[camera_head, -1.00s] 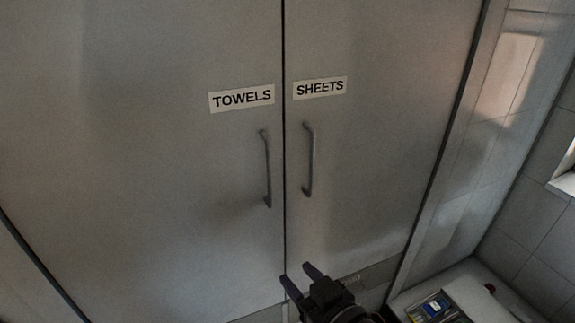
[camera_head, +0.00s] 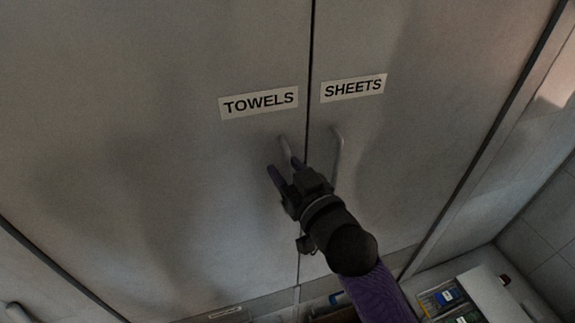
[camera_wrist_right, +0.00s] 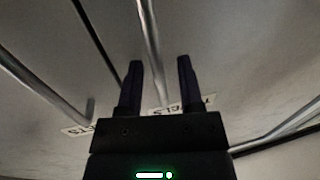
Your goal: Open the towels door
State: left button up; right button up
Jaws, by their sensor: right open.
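The towels door (camera_head: 150,190) is the left of two grey cabinet doors and is closed, with a white label (camera_head: 258,102) reading TOWELS. Its vertical bar handle (camera_head: 285,150) shows only at the top; the rest is hidden behind my right gripper (camera_head: 283,168). The right gripper is open at this handle. In the right wrist view, the handle (camera_wrist_right: 148,40) runs into the gap between the two open fingers (camera_wrist_right: 160,75). I cannot tell whether the fingers touch it. My left gripper is not in view.
The sheets door (camera_head: 430,130) is closed on the right, its handle (camera_head: 338,155) close beside my right gripper. A light surface with small coloured packets (camera_head: 445,298) is at the lower right. Another handle (camera_head: 17,312) shows at the lower left.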

grip_shut()
dwell(1.4)
